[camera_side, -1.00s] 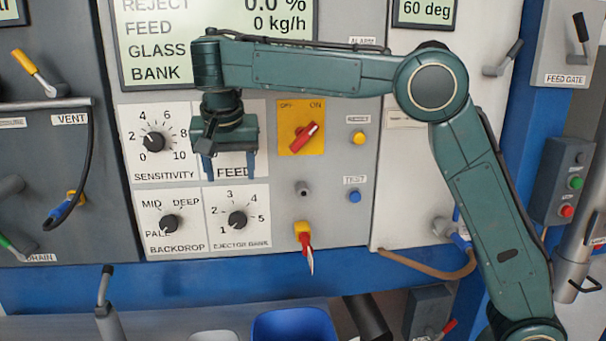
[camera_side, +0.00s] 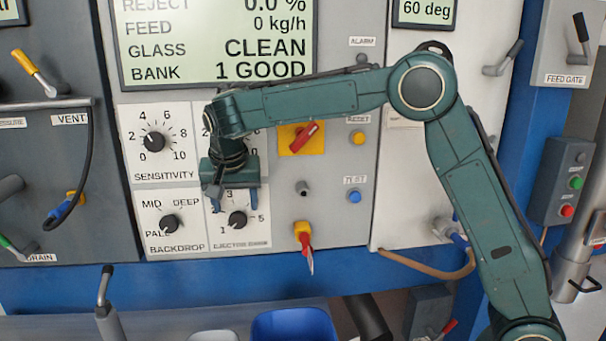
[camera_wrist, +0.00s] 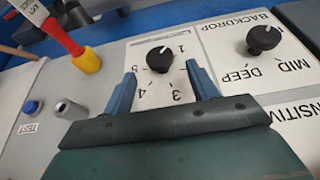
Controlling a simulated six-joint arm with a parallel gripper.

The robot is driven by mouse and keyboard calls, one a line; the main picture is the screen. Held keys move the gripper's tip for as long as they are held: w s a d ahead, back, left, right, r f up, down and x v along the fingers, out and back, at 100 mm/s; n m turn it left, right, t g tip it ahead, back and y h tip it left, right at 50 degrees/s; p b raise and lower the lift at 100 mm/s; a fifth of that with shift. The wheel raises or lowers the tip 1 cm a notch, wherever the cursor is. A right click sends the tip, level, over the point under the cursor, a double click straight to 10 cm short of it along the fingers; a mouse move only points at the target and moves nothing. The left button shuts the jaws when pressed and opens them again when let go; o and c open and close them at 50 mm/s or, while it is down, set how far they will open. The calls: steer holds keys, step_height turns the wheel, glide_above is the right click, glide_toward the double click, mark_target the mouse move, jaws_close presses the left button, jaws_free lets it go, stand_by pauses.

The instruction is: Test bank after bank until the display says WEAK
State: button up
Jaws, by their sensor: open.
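The display (camera_side: 215,45) reads GLASS CLEAN and BANK 1 GOOD in the side view. The ejector bank knob (camera_side: 237,219) is a black dial with numbers 1 to 5; its mark appears to point toward 1. It also shows in the wrist view (camera_wrist: 160,59). My gripper (camera_side: 236,207) is open and empty in front of the ejector bank panel. In the wrist view its fingers (camera_wrist: 162,80) stand on either side of the knob, apart from it.
The backdrop knob (camera_side: 170,223) is just left of the ejector knob, and the sensitivity knob (camera_side: 154,141) is above that. A red switch (camera_side: 304,137), a grey stub (camera_side: 303,188) and a red-yellow lever (camera_side: 305,241) lie to the right. The yellow RESET button (camera_side: 359,138) sits above TEST.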

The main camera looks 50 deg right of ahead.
mark_target(237, 214)
steer(key=shift+x, duration=2.3)
steer(key=c, duration=1)
